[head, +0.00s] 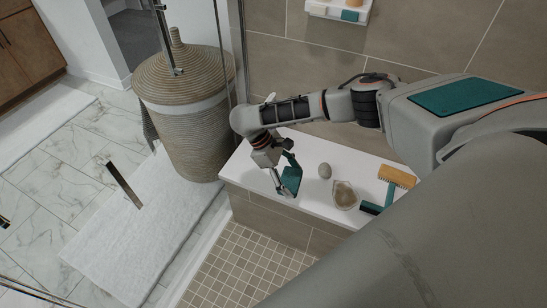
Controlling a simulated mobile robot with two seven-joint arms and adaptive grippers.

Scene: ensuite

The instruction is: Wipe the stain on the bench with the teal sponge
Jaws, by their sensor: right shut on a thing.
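The white-topped bench (325,209) stands against the tiled wall. My right gripper (280,175) reaches down over the left part of the bench. It is shut on the teal sponge (292,178), which is held tilted at or just above the bench top; I cannot tell whether it touches. The gripper and sponge cover part of the surface there. My left gripper does not show.
A small wall shelf (340,12) hangs above.

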